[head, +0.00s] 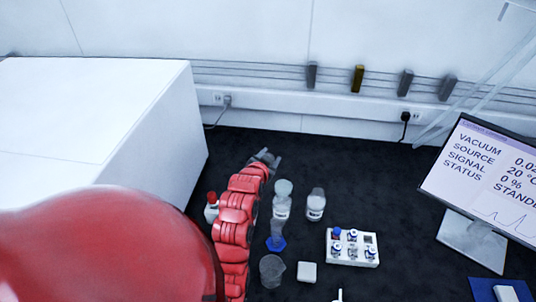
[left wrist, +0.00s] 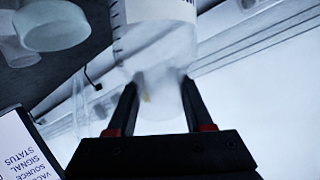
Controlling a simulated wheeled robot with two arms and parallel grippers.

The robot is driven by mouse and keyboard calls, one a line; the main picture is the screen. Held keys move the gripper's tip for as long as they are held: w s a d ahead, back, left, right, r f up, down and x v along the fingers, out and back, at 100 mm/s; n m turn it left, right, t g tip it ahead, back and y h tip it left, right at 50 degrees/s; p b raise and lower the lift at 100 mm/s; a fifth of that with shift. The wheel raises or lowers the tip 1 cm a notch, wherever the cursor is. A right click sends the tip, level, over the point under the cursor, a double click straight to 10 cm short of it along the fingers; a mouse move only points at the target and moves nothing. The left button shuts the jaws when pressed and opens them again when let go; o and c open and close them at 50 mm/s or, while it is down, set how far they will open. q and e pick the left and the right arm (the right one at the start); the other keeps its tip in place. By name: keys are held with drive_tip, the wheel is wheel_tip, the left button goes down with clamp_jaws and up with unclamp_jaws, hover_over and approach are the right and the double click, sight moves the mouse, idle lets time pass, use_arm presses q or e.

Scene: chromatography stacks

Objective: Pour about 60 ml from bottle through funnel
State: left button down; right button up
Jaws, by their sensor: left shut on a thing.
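My left gripper (head: 268,159) reaches in at the end of the red arm. In the left wrist view its fingers (left wrist: 160,105) are shut on a clear bottle (left wrist: 155,45) with graduation marks and a white label, seen upside down. In the head view a clear labelled vessel (head: 281,209) with a pale round top (head: 284,187) stands close to the gripper; I cannot tell if it is the held one. A blue hexagonal base (head: 276,243) shows just in front. Another labelled bottle (head: 316,206) stands to the right. I cannot make out the funnel or liquid level surely.
A clear beaker (head: 271,271) and a white square block (head: 307,272) are in front. A red-capped bottle (head: 211,208) stands left of the arm, beside a large white box (head: 120,120).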

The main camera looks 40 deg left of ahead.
use_arm(q)
drive_tip(key=shift+d+m+y+b, duration=0.4)
drive_tip(key=shift+d+b, duration=0.05)
drive_tip(key=shift+d, duration=0.05)
idle(0.5)
drive_tip(key=shift+w+f+m+y+b, duration=0.1)
drive_tip(key=shift+m+y+b, duration=0.2)
drive_tip(key=shift+m+b, duration=0.15)
drive_tip(key=shift+b, duration=0.3)
drive_tip(key=shift+m, duration=0.35)
idle(0.3)
